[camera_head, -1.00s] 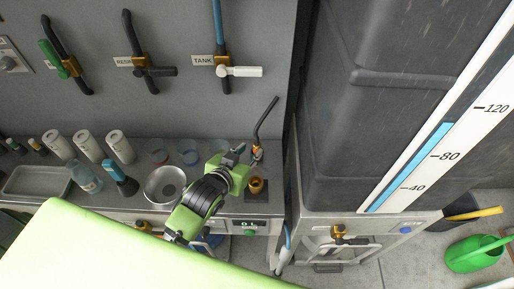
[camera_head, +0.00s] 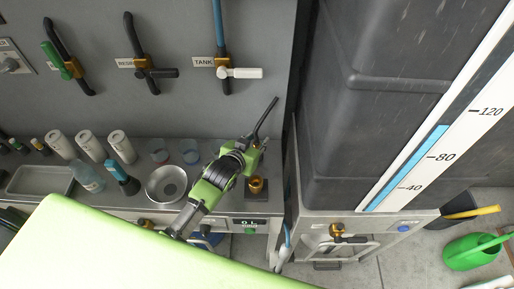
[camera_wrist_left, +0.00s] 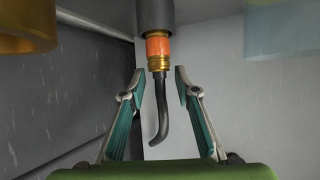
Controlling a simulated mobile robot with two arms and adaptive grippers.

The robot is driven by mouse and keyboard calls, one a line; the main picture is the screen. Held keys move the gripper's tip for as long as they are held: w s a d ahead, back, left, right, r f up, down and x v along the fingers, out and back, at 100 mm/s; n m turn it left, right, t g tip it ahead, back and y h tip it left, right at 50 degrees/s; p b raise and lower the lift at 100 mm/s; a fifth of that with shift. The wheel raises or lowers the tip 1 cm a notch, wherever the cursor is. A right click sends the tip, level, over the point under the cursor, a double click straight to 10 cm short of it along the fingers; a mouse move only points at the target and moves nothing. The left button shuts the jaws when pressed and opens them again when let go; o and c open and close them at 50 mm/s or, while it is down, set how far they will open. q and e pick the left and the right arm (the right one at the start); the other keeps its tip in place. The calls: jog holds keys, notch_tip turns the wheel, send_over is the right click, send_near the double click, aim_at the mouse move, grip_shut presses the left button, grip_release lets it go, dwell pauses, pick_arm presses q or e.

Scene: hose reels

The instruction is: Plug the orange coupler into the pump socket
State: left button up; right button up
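The orange coupler (camera_wrist_left: 158,50) shows in the left wrist view, with an orange band, a brass ring and a dark body above. A curved black piece (camera_wrist_left: 160,110) extends from it; in the head view this piece (camera_head: 266,116) sticks up past my gripper, which mostly hides the coupler. My left gripper (camera_wrist_left: 158,74) is open, one finger on each side of the coupler's brass end, with gaps showing. In the head view the left gripper (camera_head: 257,146) is above and behind the brass socket (camera_head: 256,185) on the counter, apparently the pump socket. My right gripper is not in view.
A metal bowl (camera_head: 166,185), a blue-capped bottle (camera_head: 122,179) and several white cylinders (camera_head: 91,146) stand on the counter to the left. A large dark tank (camera_head: 390,100) rises to the right. Valves, including one labelled TANK (camera_head: 224,72), line the back wall.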

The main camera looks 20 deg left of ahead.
pick_arm(q)
grip_shut()
jog(key=shift+r, duration=0.1)
